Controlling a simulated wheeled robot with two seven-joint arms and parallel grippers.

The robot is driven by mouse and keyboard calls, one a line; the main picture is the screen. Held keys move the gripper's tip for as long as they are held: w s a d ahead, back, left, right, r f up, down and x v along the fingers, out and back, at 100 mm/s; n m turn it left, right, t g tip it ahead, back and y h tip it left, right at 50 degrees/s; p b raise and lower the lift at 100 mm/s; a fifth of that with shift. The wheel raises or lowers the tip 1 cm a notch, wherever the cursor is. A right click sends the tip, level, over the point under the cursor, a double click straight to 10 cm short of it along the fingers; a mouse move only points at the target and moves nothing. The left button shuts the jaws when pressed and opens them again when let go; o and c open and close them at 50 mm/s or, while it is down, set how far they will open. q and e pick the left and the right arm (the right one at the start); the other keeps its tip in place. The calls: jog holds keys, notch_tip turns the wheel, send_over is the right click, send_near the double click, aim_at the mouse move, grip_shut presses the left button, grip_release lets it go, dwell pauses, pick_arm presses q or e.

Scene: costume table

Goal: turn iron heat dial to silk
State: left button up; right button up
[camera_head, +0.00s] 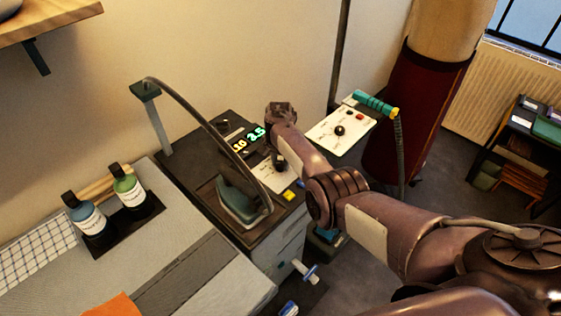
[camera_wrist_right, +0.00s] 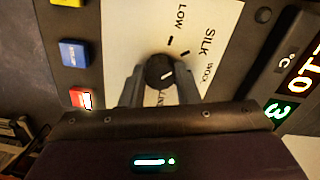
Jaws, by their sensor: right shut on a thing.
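The black heat dial (camera_wrist_right: 156,66) sits on a white label plate (camera_wrist_right: 222,22) on the control panel, seen in the right wrist view. The words LOW and SILK are printed above it. Other words to the right and below are partly covered. A short white mark shows on the dial's face, but I cannot tell exactly which word it points at. My right gripper (camera_wrist_right: 160,88) is shut on the dial, a finger on each side. In the head view my right gripper (camera_head: 278,162) reaches down to the panel. The iron (camera_head: 238,203) rests beside it. My left gripper is out of view.
A lit display (camera_head: 257,133) stands behind my gripper. Yellow, blue and red buttons (camera_wrist_right: 80,98) line the panel's edge. A hose arches over the iron. Two bottles (camera_head: 128,187) stand at left. A second panel with a teal handle (camera_head: 375,103) is at right.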

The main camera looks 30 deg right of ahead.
aim_at(280, 163)
dwell(0.3)
jog(key=o, duration=1)
jog(key=shift+c, duration=0.2)
jog(key=shift+r, duration=3.9)
